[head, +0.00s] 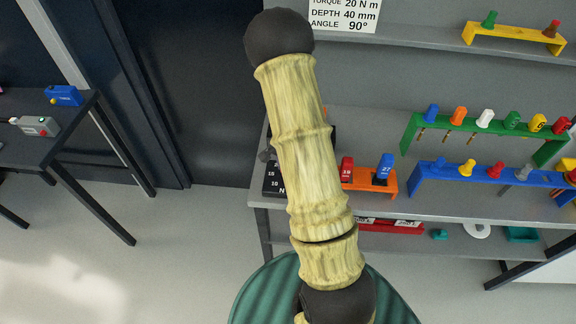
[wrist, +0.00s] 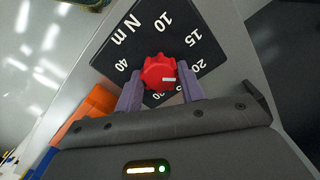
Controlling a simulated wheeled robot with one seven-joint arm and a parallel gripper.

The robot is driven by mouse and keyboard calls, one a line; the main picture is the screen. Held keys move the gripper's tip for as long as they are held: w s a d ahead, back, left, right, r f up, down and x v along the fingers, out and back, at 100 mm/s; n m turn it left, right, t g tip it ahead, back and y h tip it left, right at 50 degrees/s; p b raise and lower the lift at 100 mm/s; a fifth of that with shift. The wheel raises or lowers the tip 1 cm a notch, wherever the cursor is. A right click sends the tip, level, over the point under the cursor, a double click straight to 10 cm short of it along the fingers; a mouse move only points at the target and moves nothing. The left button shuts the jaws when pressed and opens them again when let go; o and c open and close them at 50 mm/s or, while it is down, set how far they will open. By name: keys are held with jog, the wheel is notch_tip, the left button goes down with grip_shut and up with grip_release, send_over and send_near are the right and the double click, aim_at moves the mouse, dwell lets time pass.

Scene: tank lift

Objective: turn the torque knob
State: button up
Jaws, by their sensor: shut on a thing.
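The red torque knob (wrist: 160,70) sits on a black dial plate (wrist: 150,35) with white numbers and the letters N m. Its white pointer mark points right in the wrist view, toward the side with the 20. The exact reading cannot be told. My gripper (wrist: 160,86) has its two purple fingers on either side of the knob and is shut on it. In the head view, part of the dial plate (head: 272,181) shows at the left end of the bench. My arm hides the knob and gripper there.
A sign (head: 343,14) above reads torque 20 N m, depth 40 mm, angle 90°. An orange holder (head: 360,180) with red and blue pieces stands right of the dial. Green (head: 484,127) and blue (head: 510,181) racks stand farther right. A dark table (head: 70,110) is at left.

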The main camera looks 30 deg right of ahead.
dwell(0.3)
jog(key=o, duration=1)
jog(key=shift+c, duration=0.2)
jog(key=shift+r, duration=0.1)
notch_tip(320, 180, up, 17)
jog(key=shift+r+b, duration=0.15)
jog(key=shift+b, duration=0.3)
jog(key=s+a+n+t, duration=0.2)
jog(key=s+a+n, duration=1)
jog(key=a, duration=0.1)
jog(key=shift+s+a+f+n+t, duration=0.25)
jog(key=shift+a+f+n+t, duration=0.05)
jog(key=shift+f+n, duration=0.15)
